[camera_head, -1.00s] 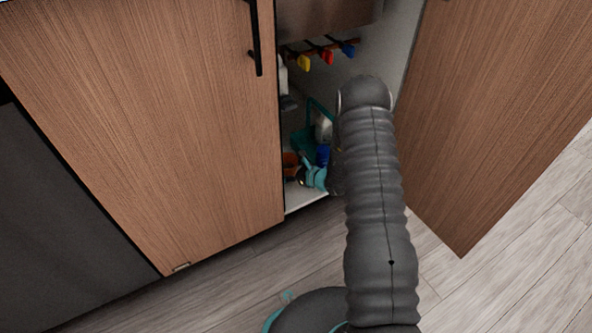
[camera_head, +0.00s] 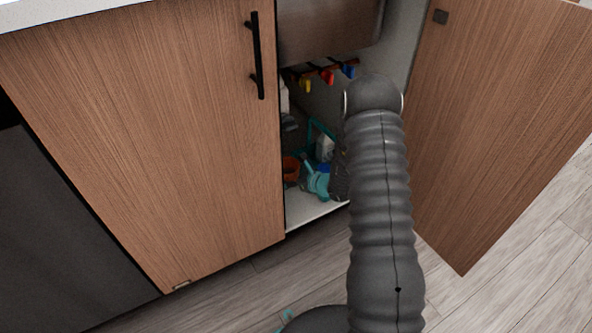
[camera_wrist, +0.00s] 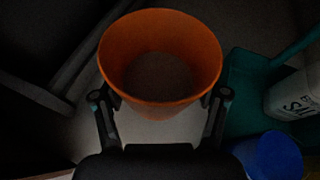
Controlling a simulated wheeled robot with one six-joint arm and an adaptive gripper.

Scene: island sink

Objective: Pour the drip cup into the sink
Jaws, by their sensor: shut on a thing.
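The drip cup is an orange, round, open-topped cup (camera_wrist: 160,60) in the wrist view, standing upright inside the dark cabinet. It also shows small in the head view (camera_head: 291,168), behind the left door's edge. My gripper (camera_wrist: 163,106) has one finger on each side of the cup and is shut on it. The cup's inside looks grey-brown; I cannot tell liquid from bottom. The steel underside of the sink (camera_head: 325,30) shows above the cabinet opening; the basin's inside is out of view.
The right cabinet door (camera_head: 500,130) stands open and the left door (camera_head: 150,140) is closed. Colored valve handles (camera_head: 327,76) hang above. A white countertop edge (camera_head: 60,12) lies at upper left.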

